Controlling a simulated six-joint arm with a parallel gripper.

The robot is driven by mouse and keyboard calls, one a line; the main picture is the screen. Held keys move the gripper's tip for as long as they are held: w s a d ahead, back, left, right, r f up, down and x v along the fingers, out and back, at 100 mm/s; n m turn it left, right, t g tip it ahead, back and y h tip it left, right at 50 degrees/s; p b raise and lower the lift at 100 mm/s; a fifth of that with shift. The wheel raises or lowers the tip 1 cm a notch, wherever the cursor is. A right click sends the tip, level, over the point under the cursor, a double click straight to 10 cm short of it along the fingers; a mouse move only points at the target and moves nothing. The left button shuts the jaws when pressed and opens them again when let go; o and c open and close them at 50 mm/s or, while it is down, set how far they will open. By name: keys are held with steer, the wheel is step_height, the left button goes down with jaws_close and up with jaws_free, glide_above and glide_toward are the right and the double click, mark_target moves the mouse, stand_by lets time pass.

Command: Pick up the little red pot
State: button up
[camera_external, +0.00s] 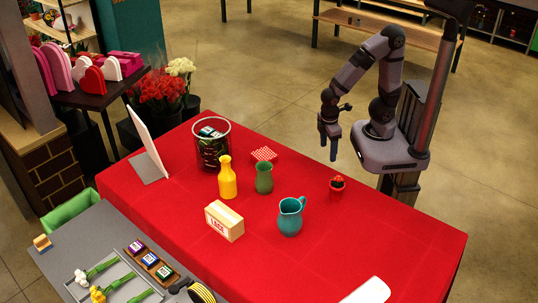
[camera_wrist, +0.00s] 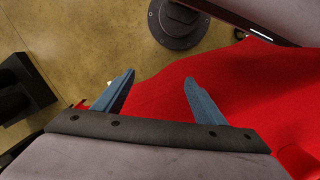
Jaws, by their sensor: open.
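The little red pot (camera_external: 337,187) stands upright on the red-covered table (camera_external: 400,240), near its back edge to the right of the middle. Something small and dark red fills its top. My gripper (camera_external: 328,148) hangs above the table's back edge, up and slightly left of the pot, apart from it. In the wrist view my gripper (camera_wrist: 155,85) shows two blue fingers spread wide with nothing between them. The pot is not seen in the wrist view, which shows red cloth (camera_wrist: 240,75) and floor.
A teal pitcher (camera_external: 290,217) stands left of and nearer than the pot. A green vase (camera_external: 264,178), yellow bottle (camera_external: 227,178), labelled box (camera_external: 224,221), red checked item (camera_external: 263,154) and dark wire basket (camera_external: 212,147) stand further left. Cloth right of the pot is clear.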

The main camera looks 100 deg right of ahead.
step_height(320, 180, up, 3)
steer(key=s+n+h+p, duration=0.2)
steer(key=n+h+p, duration=0.15)
steer(key=n, duration=0.25)
step_height(320, 180, up, 10)
steer(key=n+t+y+p, duration=0.4)
steer(key=n+t, duration=1.3)
steer(key=n, duration=0.5)
glide_above(337, 188)
steer(key=s+d, duration=0.1)
steer(key=d, duration=0.5)
steer(key=s+a+f+n+y+b, duration=0.1)
steer(key=f+n, duration=0.1)
steer(key=s+a+f+n+t+y+b, duration=0.1)
steer(key=f+n, duration=0.2)
steer(key=s+a+f+n+y+b, duration=0.1)
steer(key=f+n+y, duration=0.1)
steer(key=f+n, duration=0.1)
steer(key=shift+f+b, duration=0.2)
steer(key=shift+b, duration=0.1)
steer(key=shift+w+t, duration=0.15)
steer(key=shift+t, duration=0.15)
